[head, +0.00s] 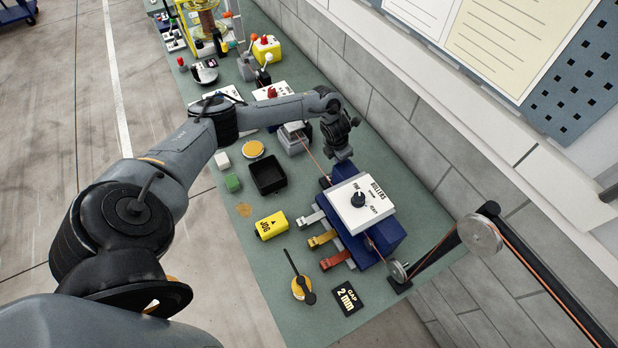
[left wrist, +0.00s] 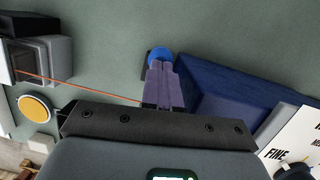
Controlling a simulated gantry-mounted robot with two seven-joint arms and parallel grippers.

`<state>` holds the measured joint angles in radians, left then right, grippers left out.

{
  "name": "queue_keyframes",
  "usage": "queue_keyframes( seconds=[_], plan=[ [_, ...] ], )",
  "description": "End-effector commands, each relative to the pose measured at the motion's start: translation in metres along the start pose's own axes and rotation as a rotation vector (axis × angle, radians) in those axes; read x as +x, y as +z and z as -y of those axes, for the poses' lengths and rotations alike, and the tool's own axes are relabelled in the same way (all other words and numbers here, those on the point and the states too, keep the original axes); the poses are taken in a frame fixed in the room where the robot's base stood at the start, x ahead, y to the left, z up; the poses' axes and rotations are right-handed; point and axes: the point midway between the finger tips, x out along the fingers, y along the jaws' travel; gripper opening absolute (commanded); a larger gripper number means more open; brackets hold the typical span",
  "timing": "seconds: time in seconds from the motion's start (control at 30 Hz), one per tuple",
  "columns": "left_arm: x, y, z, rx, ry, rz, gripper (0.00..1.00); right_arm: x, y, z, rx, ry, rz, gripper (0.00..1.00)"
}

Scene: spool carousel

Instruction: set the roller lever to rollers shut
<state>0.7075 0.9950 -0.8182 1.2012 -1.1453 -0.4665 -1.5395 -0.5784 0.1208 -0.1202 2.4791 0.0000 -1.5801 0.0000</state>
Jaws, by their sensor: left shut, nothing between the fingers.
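In the left wrist view the blue box (left wrist: 225,95) lies right of my fingers. My left gripper (head: 341,154) is shut and empty, just beyond the box's far end. In the left wrist view the shut fingers (left wrist: 160,72) point at a round blue knob (left wrist: 159,56), which they partly cover. It may be the roller lever's end; I cannot tell whether they touch. My right gripper is out of view.
Grey, yellow and red tabs (head: 335,260) stick out from the box's left side. A yellow JOG block (head: 271,225), a black tray (head: 267,176) and a yellow disc (head: 253,149) lie to the left. An orange wire runs past the gripper. The wall is close on the right.

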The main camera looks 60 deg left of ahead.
Motion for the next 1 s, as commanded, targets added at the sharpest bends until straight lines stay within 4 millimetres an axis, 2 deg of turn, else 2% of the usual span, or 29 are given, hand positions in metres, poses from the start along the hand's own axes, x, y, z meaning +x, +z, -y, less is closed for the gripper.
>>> queue_keyframes(
  seconds=[0.47, 0.77, 0.83, 1.0],
  plan=[
    [-0.006, 0.0, 0.001, 0.002, 0.0, 0.001, 0.0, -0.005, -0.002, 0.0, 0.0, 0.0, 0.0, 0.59],
    [-0.038, -0.008, 0.005, 0.012, -0.002, 0.0, 0.0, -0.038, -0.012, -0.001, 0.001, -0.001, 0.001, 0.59],
    [-0.044, -0.004, 0.005, 0.012, -0.003, 0.007, 0.0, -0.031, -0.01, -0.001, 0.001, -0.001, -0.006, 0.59],
    [-0.078, 0.003, 0.006, 0.012, -0.003, 0.006, 0.0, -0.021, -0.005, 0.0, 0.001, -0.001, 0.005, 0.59]
  ],
)
